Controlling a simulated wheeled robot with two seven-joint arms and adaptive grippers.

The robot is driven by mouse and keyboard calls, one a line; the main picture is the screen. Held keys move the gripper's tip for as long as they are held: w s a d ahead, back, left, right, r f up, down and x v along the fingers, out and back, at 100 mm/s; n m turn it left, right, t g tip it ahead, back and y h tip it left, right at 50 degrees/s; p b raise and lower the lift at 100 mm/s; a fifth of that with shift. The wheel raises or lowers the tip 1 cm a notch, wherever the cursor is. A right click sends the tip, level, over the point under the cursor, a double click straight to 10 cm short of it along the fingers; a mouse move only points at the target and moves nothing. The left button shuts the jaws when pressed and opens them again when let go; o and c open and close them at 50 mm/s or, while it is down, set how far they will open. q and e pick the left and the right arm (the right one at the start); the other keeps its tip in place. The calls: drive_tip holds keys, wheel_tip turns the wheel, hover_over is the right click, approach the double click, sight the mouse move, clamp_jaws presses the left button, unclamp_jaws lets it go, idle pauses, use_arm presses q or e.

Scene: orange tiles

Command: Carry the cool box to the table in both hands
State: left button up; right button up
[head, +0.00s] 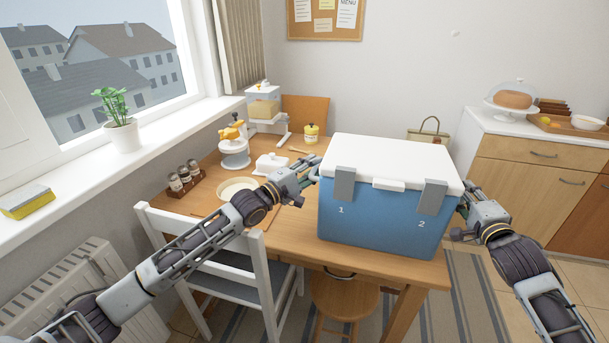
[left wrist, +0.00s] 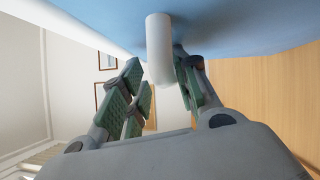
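The cool box (head: 375,225), blue with a white lid and two grey latches, is upright at the right end of the wooden table (head: 290,238) and appears to rest on it. My left gripper (head: 306,181) is at the box's left side. In the left wrist view its fingers (left wrist: 160,95) are spread apart, with a white handle (left wrist: 159,50) of the box between them and a gap on the left. My right gripper (head: 462,212) is at the box's right side with its fingers apart. The right handle is hidden from view.
A white chair (head: 225,270) and a wooden stool (head: 343,300) stand at the table's front. A plate (head: 238,188), a butter dish (head: 271,164) and spice jars (head: 183,178) are on the table left of the box. A counter (head: 540,165) stands at the right.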

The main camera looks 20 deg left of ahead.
use_arm(q)
drive_tip(key=shift+s+d+f, duration=0.15)
drive_tip(key=shift+s+f, duration=0.05)
drive_tip(key=shift+f, duration=0.75)
use_arm(e)
drive_tip(key=shift+f, duration=0.1)
drive_tip(key=shift+w+a, duration=0.15)
drive_tip(key=shift+a, duration=0.1)
use_arm(q)
drive_tip(key=shift+s+a+r, duration=0.15)
drive_tip(key=shift+s+a, duration=0.55)
drive_tip(key=shift+s, duration=0.35)
drive_tip(key=shift+s+a+r, duration=0.2)
drive_tip(key=shift+s+a, duration=0.55)
drive_tip(key=shift+s, duration=0.3)
drive_tip(key=shift+s+a+r, duration=0.15)
drive_tip(key=shift+s+a, duration=0.55)
drive_tip(key=shift+s, duration=0.35)
use_arm(e)
drive_tip(key=shift+d, duration=0.1)
drive_tip(key=shift+v, duration=5.95)
